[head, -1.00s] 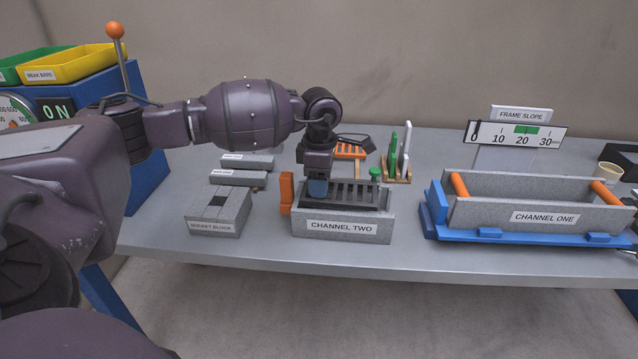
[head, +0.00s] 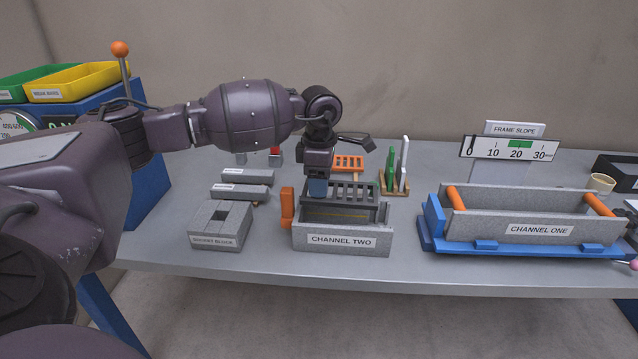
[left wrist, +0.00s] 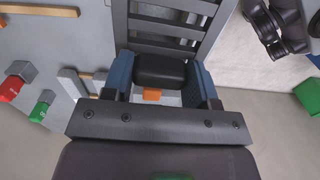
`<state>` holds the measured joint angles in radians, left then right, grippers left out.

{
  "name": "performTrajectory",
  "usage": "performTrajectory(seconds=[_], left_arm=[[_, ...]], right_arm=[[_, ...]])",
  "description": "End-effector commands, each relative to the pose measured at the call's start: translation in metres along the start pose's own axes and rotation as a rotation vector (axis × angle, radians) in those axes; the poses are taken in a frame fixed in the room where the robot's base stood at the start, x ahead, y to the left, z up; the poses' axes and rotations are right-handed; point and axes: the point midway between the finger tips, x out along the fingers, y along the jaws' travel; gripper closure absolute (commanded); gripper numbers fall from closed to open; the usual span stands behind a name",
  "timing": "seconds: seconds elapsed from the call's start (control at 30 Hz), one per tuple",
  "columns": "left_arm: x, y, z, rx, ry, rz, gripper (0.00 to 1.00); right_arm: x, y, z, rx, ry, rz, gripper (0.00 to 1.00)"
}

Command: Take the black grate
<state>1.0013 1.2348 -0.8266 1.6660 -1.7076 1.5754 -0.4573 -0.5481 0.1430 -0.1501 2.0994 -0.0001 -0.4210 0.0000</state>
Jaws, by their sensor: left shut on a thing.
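The black grate (head: 352,192) is a dark slatted frame, held just above the grey channel labelled CHANNEL TWO (head: 375,243). The channel's inside shows below the grate's near edge. My left gripper (head: 318,188) points down at the grate's left end. In the left wrist view its blue fingers (left wrist: 160,80) are shut on the grate's black end block, and the grate's slats (left wrist: 170,28) reach away from them. The grate's far lower edge is partly hidden by the channel. My right gripper is in neither current view.
An orange upright piece (head: 287,207) stands at the channel's left end. A grey socket block (head: 219,226) is further left. An orange rack (head: 348,162) and a stand with green and white plates (head: 397,167) are behind. CHANNEL ONE (head: 520,230) sits on a blue frame at right.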

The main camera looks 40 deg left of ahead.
Motion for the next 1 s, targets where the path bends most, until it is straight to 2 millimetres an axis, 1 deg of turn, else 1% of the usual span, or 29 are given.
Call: performTrajectory(seconds=[0.03, 0.7, 1.0], left_arm=[[-0.005, 0.000, 0.000, 0.000, -0.002, 0.003, 0.71], [-0.031, 0.000, 0.000, 0.000, -0.002, 0.003, 0.71], [-0.039, 0.000, 0.000, 0.000, -0.001, 0.001, 0.71]], right_arm=[[-0.001, 0.001, -0.002, -0.002, 0.003, 0.000, 0.57], [-0.006, 0.004, -0.016, -0.012, 0.022, 0.001, 0.57], [-0.007, 0.002, -0.021, 0.000, 0.029, 0.003, 0.57]])
